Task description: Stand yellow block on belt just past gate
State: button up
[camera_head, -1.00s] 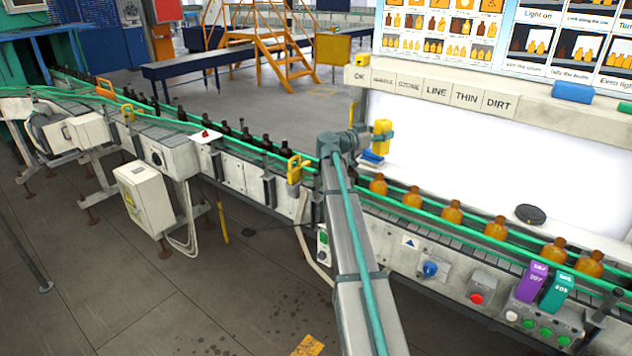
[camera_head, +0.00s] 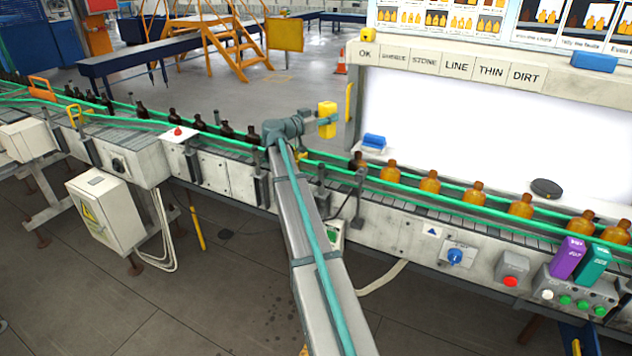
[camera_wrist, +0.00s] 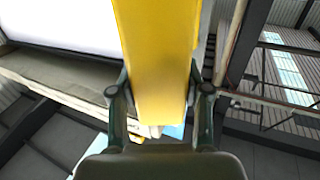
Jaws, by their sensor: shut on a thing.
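My gripper (camera_head: 322,121) is shut on the yellow block (camera_head: 327,115) and holds it upright, with the belt lower in the picture. In the wrist view the block (camera_wrist: 158,60) fills the middle between both fingers (camera_wrist: 160,100). The belt (camera_head: 338,172) runs between green rails from upper left to lower right. A yellow piece (camera_head: 302,156), which looks like part of the gate, shows at the rail just right of my arm. My arm hides most of it and the belt around it.
Amber bottles (camera_head: 429,182) stand on the belt to the right, and dark bottles (camera_head: 172,118) to the left. A yellow post-like piece (camera_head: 349,102) stands right of my gripper.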

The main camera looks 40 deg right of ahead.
aim_at(322, 131)
notch_tip(322, 131, down, 5)
jog(key=b, duration=0.4)
notch_tip(322, 131, down, 10)
jog(key=shift+p, duration=1.25)
jog(key=shift+s+f, duration=0.1)
jog(key=shift+f, duration=0.45)
jog(key=o, duration=1.2)
jog(key=shift+f, duration=0.15)
jog(key=shift+o, duration=0.2)
